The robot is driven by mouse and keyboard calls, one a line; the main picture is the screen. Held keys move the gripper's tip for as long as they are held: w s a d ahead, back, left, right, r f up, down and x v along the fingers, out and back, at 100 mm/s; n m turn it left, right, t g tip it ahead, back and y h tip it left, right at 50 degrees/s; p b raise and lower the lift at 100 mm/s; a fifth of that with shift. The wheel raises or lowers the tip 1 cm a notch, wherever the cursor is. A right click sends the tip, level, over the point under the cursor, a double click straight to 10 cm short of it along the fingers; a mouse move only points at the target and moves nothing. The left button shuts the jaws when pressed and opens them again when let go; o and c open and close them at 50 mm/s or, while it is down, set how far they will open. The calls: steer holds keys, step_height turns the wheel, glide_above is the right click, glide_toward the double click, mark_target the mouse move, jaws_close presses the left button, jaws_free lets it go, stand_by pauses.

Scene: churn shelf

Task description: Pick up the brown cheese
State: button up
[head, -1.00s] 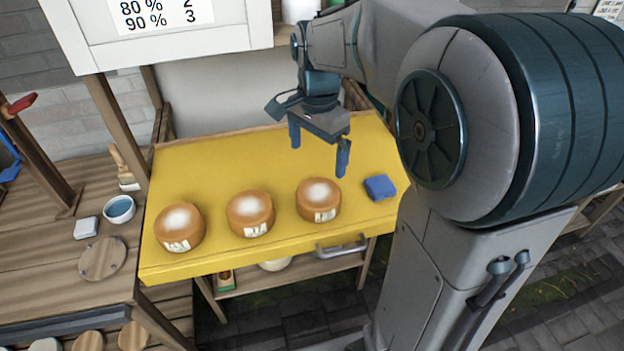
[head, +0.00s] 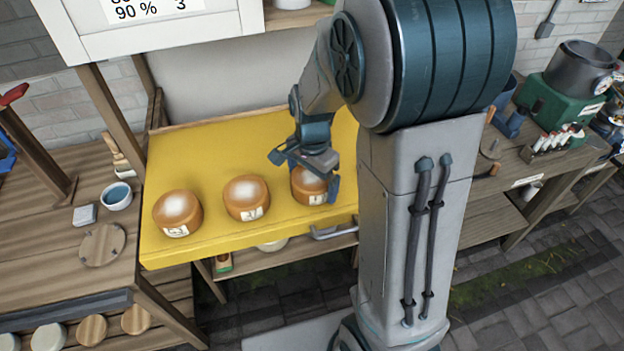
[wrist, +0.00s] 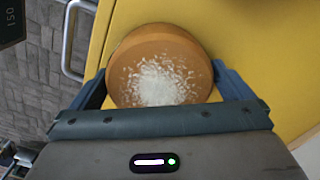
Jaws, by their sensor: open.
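Three round brown cheeses with pale tops and white labels stand in a row on the yellow surface (head: 215,145): the left cheese (head: 178,212), the middle cheese (head: 246,197) and the right cheese (head: 308,184). My gripper (head: 308,182) is at the right cheese and hides part of its top. In the wrist view, that cheese (wrist: 158,65) lies between the two open fingers of my gripper (wrist: 165,88), one on each side. A small gap seems to show at the right finger; I cannot tell whether either finger touches it.
A metal handle (head: 333,232) juts from the front edge of the yellow surface. A wooden bench (head: 60,235) at left holds a blue-filled bowl (head: 117,196) and a round wooden disc (head: 102,244). The yellow surface behind the cheeses is clear.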

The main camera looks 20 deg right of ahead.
steer(key=c, duration=0.9)
steer(key=shift+c, duration=0.6)
steer(key=shift+r, duration=0.1)
